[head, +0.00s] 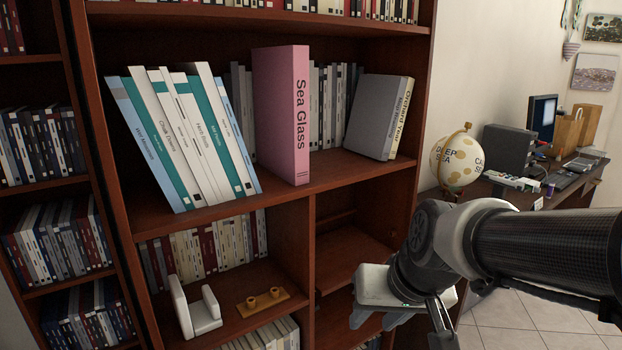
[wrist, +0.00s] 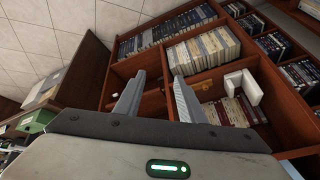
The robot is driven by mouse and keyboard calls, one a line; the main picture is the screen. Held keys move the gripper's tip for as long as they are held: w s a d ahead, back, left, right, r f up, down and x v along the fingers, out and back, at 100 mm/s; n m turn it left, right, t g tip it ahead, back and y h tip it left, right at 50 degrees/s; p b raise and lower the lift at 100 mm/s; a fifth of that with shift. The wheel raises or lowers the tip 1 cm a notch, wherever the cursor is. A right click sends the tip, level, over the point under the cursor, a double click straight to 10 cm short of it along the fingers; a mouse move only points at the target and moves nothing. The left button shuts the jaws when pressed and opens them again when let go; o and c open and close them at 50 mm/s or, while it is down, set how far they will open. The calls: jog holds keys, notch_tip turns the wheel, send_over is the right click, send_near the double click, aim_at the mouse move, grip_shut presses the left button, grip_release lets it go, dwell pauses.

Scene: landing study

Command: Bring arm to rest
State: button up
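My arm enters the head view from the right edge, with its wrist bent down in front of the bookcase. My gripper (head: 398,332) hangs low near the right lower compartment, partly cut off by the bottom edge. In the wrist view my gripper (wrist: 157,92) shows two grey fingers well apart with nothing between them. The fingers point toward the bookcase (head: 340,195) shelves. From these views I cannot tell whether the fingertips are inside a compartment or in front of it.
A pink Sea Glass book (head: 283,115) stands upright on the middle shelf, with leaning books (head: 185,135) to its left. A white bookend (head: 194,310) and a brass-coloured piece (head: 263,301) sit below. A globe (head: 458,160) and desk (head: 570,192) stand right, close behind my arm.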

jog(key=s+d+r+h, duration=0.25)
jog(key=s+r, duration=0.25)
jog(key=s, duration=0.5)
notch_tip(320, 180, up, 24)
jog(key=d+p, duration=0.1)
jog(key=p, duration=2.3)
jog(key=shift+r+y+p, duration=0.25)
jog(key=shift+y+p, duration=0.1)
jog(key=shift+p, duration=0.05)
